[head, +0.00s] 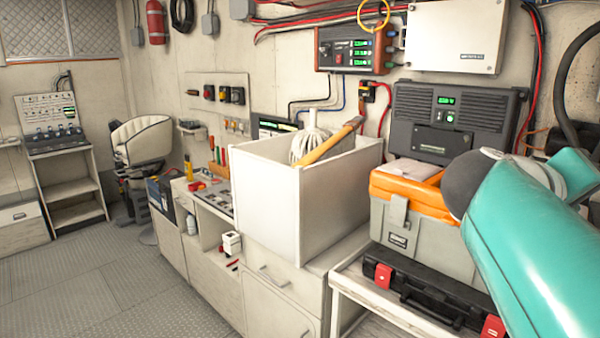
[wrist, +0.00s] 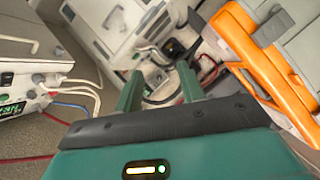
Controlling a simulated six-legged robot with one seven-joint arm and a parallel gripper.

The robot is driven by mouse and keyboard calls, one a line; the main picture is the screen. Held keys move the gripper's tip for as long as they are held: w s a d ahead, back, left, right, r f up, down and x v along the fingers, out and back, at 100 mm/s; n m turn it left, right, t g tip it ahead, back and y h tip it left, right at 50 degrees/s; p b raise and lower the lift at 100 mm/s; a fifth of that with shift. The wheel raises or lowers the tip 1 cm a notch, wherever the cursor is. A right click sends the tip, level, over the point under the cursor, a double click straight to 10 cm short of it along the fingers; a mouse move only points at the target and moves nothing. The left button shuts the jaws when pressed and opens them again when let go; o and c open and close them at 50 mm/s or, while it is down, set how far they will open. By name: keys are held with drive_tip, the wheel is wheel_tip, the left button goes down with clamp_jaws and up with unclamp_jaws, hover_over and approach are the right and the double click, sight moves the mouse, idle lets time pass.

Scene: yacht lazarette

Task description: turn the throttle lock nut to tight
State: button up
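I cannot make out the throttle lock nut in either view. A grey control console (head: 52,125) with several small levers stands at the far left in the head view; at this size I cannot tell whether it carries the nut. My gripper (wrist: 160,84) shows in the wrist view with its two green fingers apart and nothing between them. Beyond the fingers are cables and a white panelled unit (wrist: 112,28), apart from the fingertips. The gripper itself is not visible in the head view, where my teal arm covers the lower right.
A white open bin (head: 265,205) stands on the counter. A white seat (head: 142,140) stands at the back. The floor (head: 80,285) at left is clear.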

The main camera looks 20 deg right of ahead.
drive_tip(key=w+a+f+n+t+y, duration=0.2)
drive_tip(key=w+a+f+y, duration=0.15)
drive_tip(key=a+f, duration=0.45)
drive_tip(key=w+a+f+n+t+y, duration=0.25)
drive_tip(key=a+f+y, duration=0.35)
drive_tip(key=f, duration=0.4)
drive_tip(key=a+f+y, duration=0.3)
drive_tip(key=a+f, duration=0.2)
drive_tip(key=a, duration=0.4)
drive_tip(key=s+a+f+n+y, duration=0.1)
drive_tip(key=a+f+y, duration=0.2)
drive_tip(key=a, duration=0.6)
wheel_tip(320, 180, down, 2)
drive_tip(key=shift+f+t, duration=0.15)
drive_tip(key=shift+t, duration=0.3)
drive_tip(key=shift+d+y, duration=0.25)
